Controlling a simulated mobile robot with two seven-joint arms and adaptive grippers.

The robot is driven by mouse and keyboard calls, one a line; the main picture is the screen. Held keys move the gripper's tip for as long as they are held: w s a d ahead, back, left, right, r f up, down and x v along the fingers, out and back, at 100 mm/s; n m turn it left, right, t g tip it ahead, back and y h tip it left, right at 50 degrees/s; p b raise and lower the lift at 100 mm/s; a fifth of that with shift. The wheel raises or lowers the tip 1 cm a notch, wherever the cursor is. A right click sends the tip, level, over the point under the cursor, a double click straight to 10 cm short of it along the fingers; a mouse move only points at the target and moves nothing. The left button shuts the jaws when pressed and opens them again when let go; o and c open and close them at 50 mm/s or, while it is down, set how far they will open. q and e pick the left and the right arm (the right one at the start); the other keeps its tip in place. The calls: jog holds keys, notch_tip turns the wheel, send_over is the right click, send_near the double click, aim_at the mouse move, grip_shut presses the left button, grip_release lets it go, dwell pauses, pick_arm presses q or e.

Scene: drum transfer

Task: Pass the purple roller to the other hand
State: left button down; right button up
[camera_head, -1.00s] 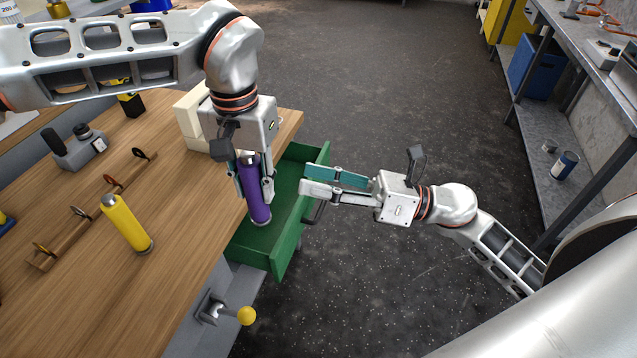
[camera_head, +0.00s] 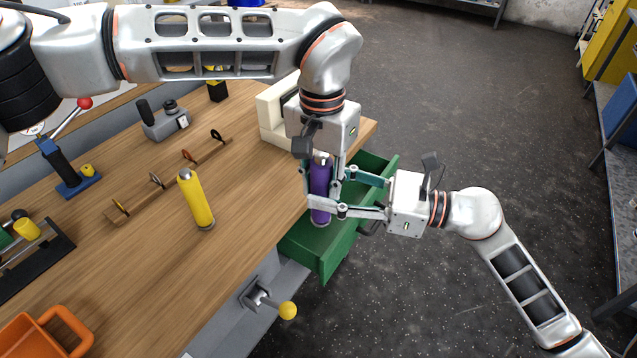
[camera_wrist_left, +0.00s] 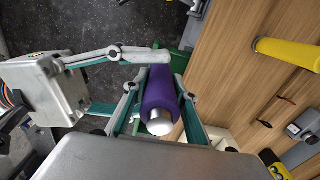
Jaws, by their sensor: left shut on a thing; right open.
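The purple roller (camera_head: 320,186) is upright, held from above by my left gripper (camera_head: 322,180), which is shut on it. In the left wrist view the roller (camera_wrist_left: 159,98) lies between the left gripper's fingers, its silver end toward the camera. My right gripper (camera_head: 335,195) comes in from the right, open, with its fingers to either side of the roller's body. In the left wrist view the right gripper's fingers (camera_wrist_left: 135,80) reach in from the left next to the roller. Whether they touch it cannot be told.
An open green drawer (camera_head: 335,262) lies below the roller. A yellow roller (camera_head: 197,200) stands on the wooden workbench (camera_head: 150,265), beside a rack with rings (camera_head: 165,185). A yellow-knobbed lever (camera_head: 287,310) sticks out from the bench front.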

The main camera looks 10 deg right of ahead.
aim_at(322, 155)
jog(key=shift+x, duration=1.1)
jog(key=shift+s, duration=0.1)
grip_shut()
pick_arm(q)
jog(key=c, duration=1.6)
grip_release()
jog(key=shift+w, duration=0.1)
jog(key=shift+o, duration=0.2)
jog(key=shift+w, duration=0.1)
pick_arm(e)
jog(key=shift+s+a, duration=0.1)
pick_arm(q)
jog(key=shift+r, duration=0.55)
notch_tip(322, 155, up, 6)
jog(key=shift+s+r, duration=0.2)
jog(key=shift+r, duration=0.05)
